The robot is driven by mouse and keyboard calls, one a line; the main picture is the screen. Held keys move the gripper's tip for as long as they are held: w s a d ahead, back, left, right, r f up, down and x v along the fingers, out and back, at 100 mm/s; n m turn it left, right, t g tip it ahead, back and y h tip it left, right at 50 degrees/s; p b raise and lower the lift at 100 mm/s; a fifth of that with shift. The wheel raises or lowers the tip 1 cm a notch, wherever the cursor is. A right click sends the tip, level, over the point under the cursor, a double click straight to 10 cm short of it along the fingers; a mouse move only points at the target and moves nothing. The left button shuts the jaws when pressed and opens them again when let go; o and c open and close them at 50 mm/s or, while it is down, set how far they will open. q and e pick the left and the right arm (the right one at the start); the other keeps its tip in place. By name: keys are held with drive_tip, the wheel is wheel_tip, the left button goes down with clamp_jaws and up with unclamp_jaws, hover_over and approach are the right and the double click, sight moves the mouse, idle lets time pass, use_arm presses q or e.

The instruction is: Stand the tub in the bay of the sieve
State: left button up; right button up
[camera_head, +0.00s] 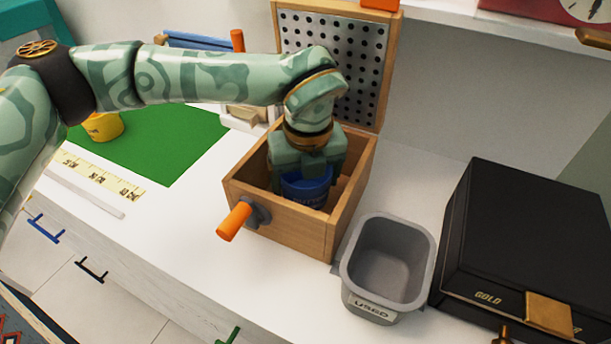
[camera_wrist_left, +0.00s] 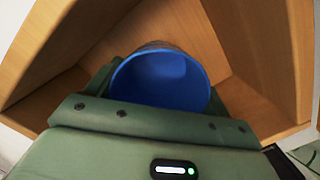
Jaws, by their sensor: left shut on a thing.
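A blue tub (camera_head: 306,192) is inside the open wooden box (camera_head: 285,221), whose raised back panel is a grey perforated plate (camera_head: 345,62). My left gripper (camera_head: 304,176) reaches down into the box and is shut on the tub. In the left wrist view the tub (camera_wrist_left: 165,80) sits between the fingers of my left gripper (camera_wrist_left: 160,100), its open mouth facing the camera, with wooden walls (camera_wrist_left: 262,45) around it. Whether the tub's base touches the box floor is hidden. My right gripper is not in view.
An orange handle (camera_head: 233,221) sticks out of the box's front. A grey bin (camera_head: 362,296) labelled USED and a black case (camera_head: 535,230) stand to the right. A yellow container (camera_head: 103,127) is on the green mat (camera_head: 170,140) at left. White counter shows in front of the box.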

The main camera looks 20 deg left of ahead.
use_arm(q)
drive_tip(key=shift+f, duration=0.3)
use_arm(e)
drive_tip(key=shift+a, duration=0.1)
use_arm(q)
drive_tip(key=o, duration=0.9)
wheel_tip(320, 180, up, 17)
drive_tip(key=p, duration=1.2)
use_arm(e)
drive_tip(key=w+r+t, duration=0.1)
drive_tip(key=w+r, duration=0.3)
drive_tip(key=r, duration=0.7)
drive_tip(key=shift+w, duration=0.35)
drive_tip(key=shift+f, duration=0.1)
